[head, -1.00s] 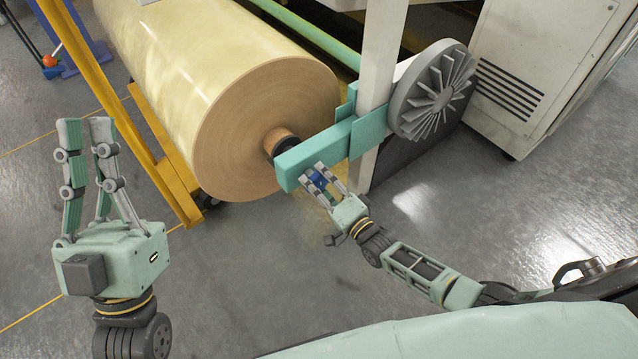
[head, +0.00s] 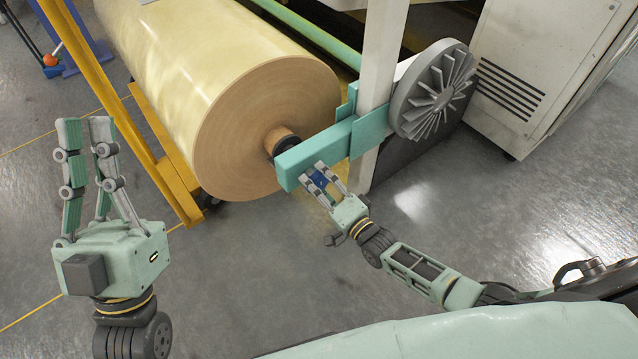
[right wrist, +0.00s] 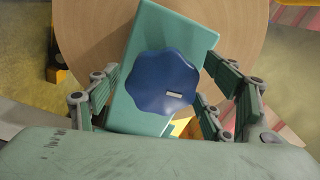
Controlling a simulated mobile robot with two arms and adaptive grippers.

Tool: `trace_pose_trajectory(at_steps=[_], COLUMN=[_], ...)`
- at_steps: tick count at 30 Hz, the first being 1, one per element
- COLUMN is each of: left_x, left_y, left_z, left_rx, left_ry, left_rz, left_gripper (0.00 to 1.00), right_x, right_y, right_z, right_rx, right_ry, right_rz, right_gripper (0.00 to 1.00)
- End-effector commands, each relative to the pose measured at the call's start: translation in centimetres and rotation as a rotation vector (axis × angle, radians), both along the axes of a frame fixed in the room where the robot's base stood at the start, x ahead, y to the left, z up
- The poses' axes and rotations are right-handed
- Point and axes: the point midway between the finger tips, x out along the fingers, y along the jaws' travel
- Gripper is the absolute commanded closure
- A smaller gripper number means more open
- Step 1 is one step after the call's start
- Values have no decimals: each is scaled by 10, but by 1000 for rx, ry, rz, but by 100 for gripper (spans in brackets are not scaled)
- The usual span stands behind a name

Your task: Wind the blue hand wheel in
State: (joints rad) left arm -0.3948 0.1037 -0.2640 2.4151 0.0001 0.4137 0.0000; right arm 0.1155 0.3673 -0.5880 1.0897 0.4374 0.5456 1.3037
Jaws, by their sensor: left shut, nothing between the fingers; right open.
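The blue hand wheel (right wrist: 160,82) is a lobed knob with a small pale mark. It sits on the near end of the teal arm (right wrist: 140,113) that reaches to the roll's core. In the head view it shows as a small blue patch (head: 320,184) between the fingers of my right gripper (head: 314,169), which partly hide it. My right gripper is open, with its fingers on either side of the wheel in the right wrist view. Whether any finger touches the rim I cannot tell. My left gripper (head: 84,124) is shut and empty, raised at the left, well away from the wheel.
A large yellowish roll (head: 230,90) with a brown end face stands behind the teal arm. A white post (head: 382,60) and a grey finned disc (head: 434,90) are to the right of the wheel. A yellow frame (head: 110,100) runs at left. The grey floor in front is clear.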

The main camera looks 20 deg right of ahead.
Motion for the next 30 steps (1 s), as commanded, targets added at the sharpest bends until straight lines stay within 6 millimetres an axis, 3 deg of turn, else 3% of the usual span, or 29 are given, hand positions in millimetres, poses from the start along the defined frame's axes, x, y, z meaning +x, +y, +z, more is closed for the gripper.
trace_pose_trajectory(at_steps=[5, 18, 24, 30], left_x=[0, 0, 0, 0], left_y=[0, 0, 0, 0], left_z=[0, 0, 0, 0], left_rx=[0, 0, 0, 0], left_ry=[0, -1, -1, -1], left_rz=[0, 0, -1, -1], left_gripper=[100, 100, 100, 100], right_x=[-17, -98, -112, -113], right_y=[-7, -36, -41, -41], right_z=[-2, -1, -1, 0], right_rx=[0, -2, -1, 0], right_ry=[3, 4, 2, 1], right_rz=[-1, 1, -1, 0], right_gripper=[27, 27, 27, 27])
